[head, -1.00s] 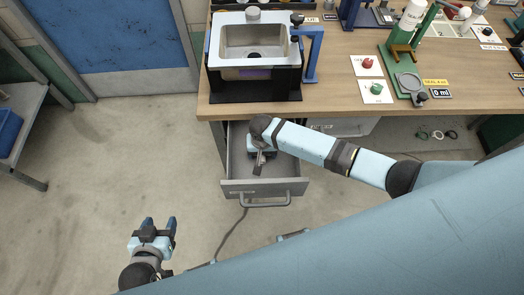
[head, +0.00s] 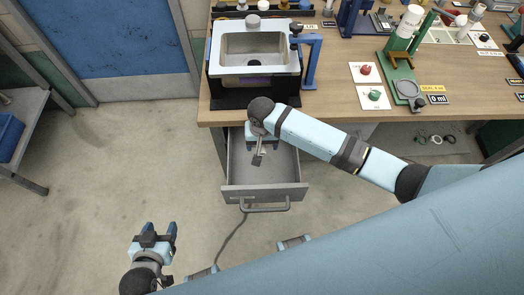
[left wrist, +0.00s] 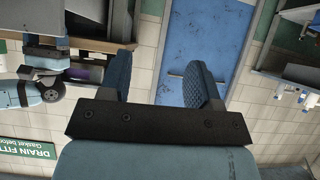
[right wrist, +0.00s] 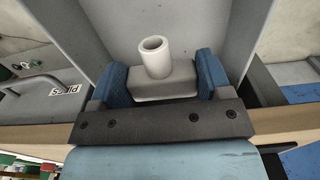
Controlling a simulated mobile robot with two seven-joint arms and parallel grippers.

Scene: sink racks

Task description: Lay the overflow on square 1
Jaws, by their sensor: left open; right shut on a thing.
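My right gripper (head: 261,147) is over the open drawer (head: 290,166) under the bench. In the right wrist view its fingers (right wrist: 160,75) are shut on a grey block with a white open tube (right wrist: 155,58) standing out of it. This held piece looks like the overflow; in the head view it is small, grey and partly hidden (head: 257,160). My left gripper (head: 159,231) is open and empty over the floor at lower left; it also shows in the left wrist view (left wrist: 160,80).
A sink (head: 253,48) on a black stand is at the bench's left end, with a blue bracket (head: 312,58) beside it. A red part (head: 365,70) and a green part (head: 375,95) sit on white squares. Bare wood shows along the front edge.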

